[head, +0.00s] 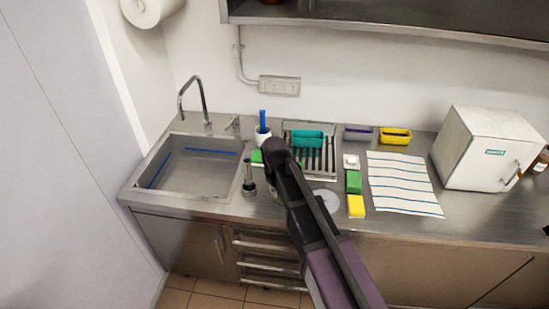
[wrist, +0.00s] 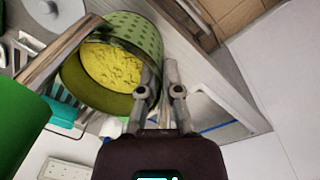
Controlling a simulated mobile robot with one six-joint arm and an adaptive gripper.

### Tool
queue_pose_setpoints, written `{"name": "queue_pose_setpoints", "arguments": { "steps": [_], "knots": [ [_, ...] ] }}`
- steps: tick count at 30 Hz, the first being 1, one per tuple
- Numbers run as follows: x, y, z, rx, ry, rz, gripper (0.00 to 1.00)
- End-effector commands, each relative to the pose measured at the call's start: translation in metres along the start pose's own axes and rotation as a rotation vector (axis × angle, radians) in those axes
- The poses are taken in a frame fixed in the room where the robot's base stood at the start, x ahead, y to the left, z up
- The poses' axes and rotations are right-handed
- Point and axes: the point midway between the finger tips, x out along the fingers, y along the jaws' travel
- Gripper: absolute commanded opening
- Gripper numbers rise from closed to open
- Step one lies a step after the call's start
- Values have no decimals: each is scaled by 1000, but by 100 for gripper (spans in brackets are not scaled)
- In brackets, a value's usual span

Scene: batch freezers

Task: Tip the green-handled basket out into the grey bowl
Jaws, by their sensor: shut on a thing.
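The basket (wrist: 142,32) shows in the wrist view as a round green perforated wall, tilted, with yellow contents (wrist: 112,68) inside. A large green piece (wrist: 18,125), which looks like its handle, fills the left edge. My gripper (wrist: 160,72) is shut at the basket's near rim; the exact contact is hard to see. In the head view my arm hides most of the basket, and only a green bit (head: 257,157) shows beside my wrist. A pale grey round thing (head: 329,201), perhaps the grey bowl, lies right of my arm, partly hidden by it.
A sink (head: 190,172) with a tap is at the left. A drying rack (head: 331,168) holds a teal tray (head: 307,138). Green (head: 353,182) and yellow (head: 356,206) blocks and a striped cloth (head: 402,184) lie right of my arm. A white box (head: 487,150) stands at the right.

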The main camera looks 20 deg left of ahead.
Motion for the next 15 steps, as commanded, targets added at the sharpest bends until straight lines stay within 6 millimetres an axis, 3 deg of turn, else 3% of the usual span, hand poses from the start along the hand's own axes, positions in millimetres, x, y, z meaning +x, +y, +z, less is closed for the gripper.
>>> {"name": "queue_pose_setpoints", "arguments": {
  "steps": [1, 9, 15],
  "knots": [
    [-8, 8, -14, -15, 1, 2, 0],
    [-31, 42, -69, -123, 6, 13, 0],
    [-40, 57, -92, -179, 9, 19, 0]
  ]
}}
